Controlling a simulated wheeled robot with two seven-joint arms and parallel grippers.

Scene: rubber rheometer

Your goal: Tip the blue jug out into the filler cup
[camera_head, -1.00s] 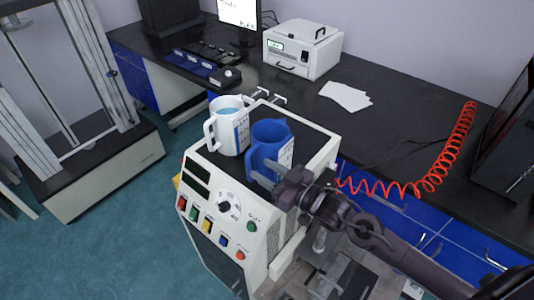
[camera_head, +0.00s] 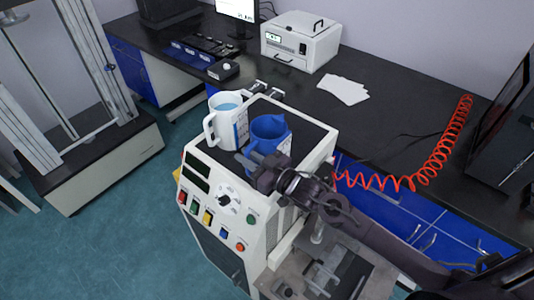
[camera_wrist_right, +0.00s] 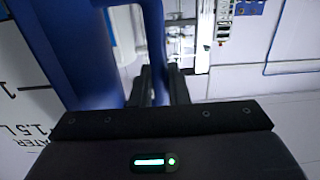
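The blue jug (camera_head: 268,133) stands upright on the black top of the white machine, its handle toward my right gripper (camera_head: 246,162). In the right wrist view, its blue handle (camera_wrist_right: 154,45) runs between the close-set dark fingers (camera_wrist_right: 161,92), which appear shut on it. A white label with scale marks (camera_wrist_right: 22,95) shows at the left there. A white cup or jug (camera_head: 226,118) holding pale blue liquid stands just left of the blue jug; no name on it is readable, so I cannot tell if it is the filler cup. My left gripper is out of view.
The machine (camera_head: 228,205) has a dial and coloured buttons on its front. A coiled red hose (camera_head: 440,165) hangs at the right. Behind are a black bench (camera_head: 400,115), a white box instrument (camera_head: 300,40) and white sheets (camera_head: 343,89).

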